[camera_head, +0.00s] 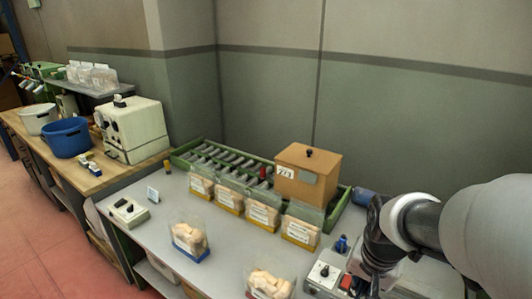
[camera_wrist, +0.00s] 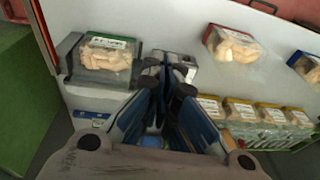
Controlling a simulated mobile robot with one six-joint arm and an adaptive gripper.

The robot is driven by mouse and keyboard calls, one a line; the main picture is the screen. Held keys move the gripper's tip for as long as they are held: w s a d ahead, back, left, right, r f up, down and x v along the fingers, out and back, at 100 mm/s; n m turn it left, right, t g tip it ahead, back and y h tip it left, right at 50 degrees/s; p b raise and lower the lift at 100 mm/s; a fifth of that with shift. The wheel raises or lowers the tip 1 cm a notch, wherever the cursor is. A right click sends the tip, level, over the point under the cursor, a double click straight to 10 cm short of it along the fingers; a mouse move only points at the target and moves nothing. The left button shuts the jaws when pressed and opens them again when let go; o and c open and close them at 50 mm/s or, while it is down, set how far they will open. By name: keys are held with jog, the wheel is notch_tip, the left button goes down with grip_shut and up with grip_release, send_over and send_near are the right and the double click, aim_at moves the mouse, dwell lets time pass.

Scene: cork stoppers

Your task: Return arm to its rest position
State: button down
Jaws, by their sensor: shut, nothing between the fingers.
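My gripper (camera_wrist: 170,82) is in the wrist view, its two dark blue-grey fingers drawn together with nothing between them. It is above the light grey worktop, to the right of a clear bin of corks with a green label (camera_wrist: 105,54) that sits in a grey stand. In the head view my arm (camera_head: 425,225) reaches in from the right edge over the front right of the worktop (camera_head: 150,230). Its dark wrist points down, and the fingertips cannot be made out there.
Several clear cork bins stand on the worktop, one at the front (camera_head: 190,240) and a row before the green roller conveyor (camera_head: 215,155). A brown box (camera_head: 308,175) sits on the conveyor. A control box (camera_head: 323,276) is close to my wrist. The worktop's left part is fairly clear.

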jog(key=s+a+r+n+t, duration=0.1)
jog(key=s+a+r+n, duration=0.2)
jog(key=s, duration=0.4)
jog(key=s+a+r+n+t+b, duration=0.1)
jog(key=s+a+r+n, duration=0.1)
jog(key=s, duration=0.5)
notch_tip(320, 180, up, 2)
jog(key=shift+s+a+r+n, duration=0.25)
jog(key=shift+s+a+n, duration=0.15)
jog(key=shift+n, duration=0.5)
